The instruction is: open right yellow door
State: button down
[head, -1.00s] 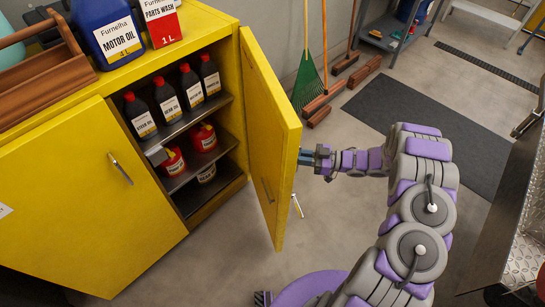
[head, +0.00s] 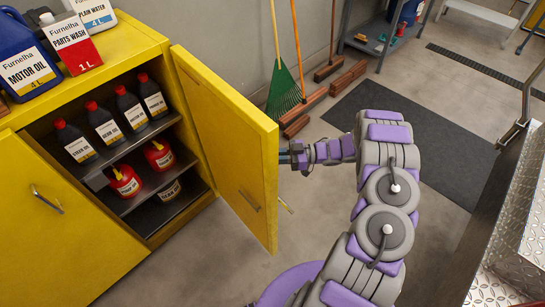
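The right yellow door (head: 228,140) of the cabinet stands swung wide open, its edge toward me. A handle shows low near its free edge, partly beyond the door. My gripper (head: 286,156) is just right of the door's outer face, near its free edge. Its fingertips are partly hidden by the door, so I cannot tell if they touch it or are open. The open side of the yellow cabinet (head: 165,222) shows shelves with dark bottles (head: 104,124) and red cans (head: 159,155). The left yellow door (head: 60,225) is shut.
A blue motor oil jug (head: 28,62) and a parts wash can (head: 70,44) stand on the cabinet. A green rake (head: 284,88) and bricks (head: 296,125) are by the wall. A dark mat (head: 400,135) lies behind my arm. Metal tread plate is at right.

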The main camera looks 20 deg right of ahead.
jog(key=shift+s+a+r, duration=0.1)
jog(key=shift+s+a, duration=0.05)
jog(key=shift+a, duration=0.45)
jog(key=c, duration=1.5)
grip_release()
jog(key=shift+d, duration=0.15)
jog(key=shift+o, duration=1.4)
jog(key=shift+d, duration=0.3)
jog(key=shift+a, duration=0.2)
